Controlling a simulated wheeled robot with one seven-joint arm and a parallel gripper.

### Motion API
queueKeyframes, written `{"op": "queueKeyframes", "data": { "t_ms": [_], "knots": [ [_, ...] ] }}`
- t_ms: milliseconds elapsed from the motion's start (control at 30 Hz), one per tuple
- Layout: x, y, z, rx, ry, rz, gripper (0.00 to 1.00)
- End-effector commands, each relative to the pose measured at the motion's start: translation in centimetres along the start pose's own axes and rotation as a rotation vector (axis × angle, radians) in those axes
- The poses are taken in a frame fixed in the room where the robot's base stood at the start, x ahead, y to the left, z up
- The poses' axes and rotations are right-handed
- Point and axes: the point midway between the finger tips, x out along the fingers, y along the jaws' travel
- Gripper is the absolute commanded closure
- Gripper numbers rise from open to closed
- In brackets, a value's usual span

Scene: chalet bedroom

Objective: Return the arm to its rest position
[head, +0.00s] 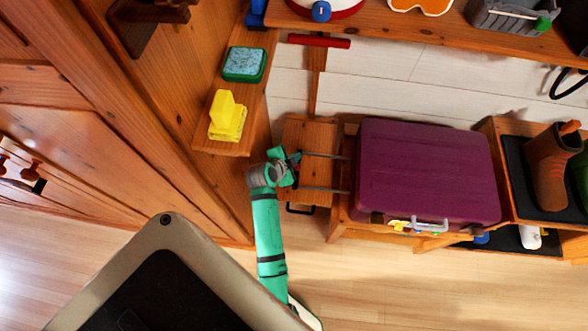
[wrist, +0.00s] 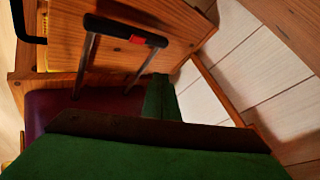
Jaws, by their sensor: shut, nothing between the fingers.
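My teal arm reaches up from the bottom of the head view. My gripper (head: 287,172) is at its upper end, beside the pull handle of a purple suitcase (head: 425,172). In the wrist view my green gripper (wrist: 162,98) fills the bottom and its fingers are shut and empty. The black pull handle (wrist: 126,30) with a red button, on two metal rods, shows just beyond the fingers. I cannot tell whether the gripper touches it. Part of the suitcase is hidden behind the gripper in the wrist view.
A wooden ledge (head: 209,138) at left holds a yellow object (head: 227,117) and a green-rimmed box (head: 244,64). The suitcase lies on a wooden bench. A brown boot (head: 551,165) stands on a rack at right. Wooden floor (head: 400,290) is open at the bottom.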

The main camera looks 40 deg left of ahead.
Motion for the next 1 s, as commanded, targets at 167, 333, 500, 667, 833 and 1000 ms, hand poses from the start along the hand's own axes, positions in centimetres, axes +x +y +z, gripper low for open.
{"op": "queueKeyframes", "data": {
  "t_ms": [167, 333, 500, 667, 833, 1000],
  "knots": [
    [0.0, 0.0, 0.0, 0.000, 0.000, 0.000, 1.00],
    [0.0, 0.0, 0.0, 0.000, 0.000, 0.000, 1.00],
    [-0.1, 1.3, -0.1, -0.017, -0.007, -0.005, 1.00],
    [-0.9, 5.7, -0.5, -0.080, -0.028, -0.036, 1.00],
    [-3.2, 11.0, -1.3, -0.168, -0.031, -0.093, 1.00],
    [-6.6, 15.3, -2.5, -0.248, -0.001, -0.148, 1.00]
  ]
}}
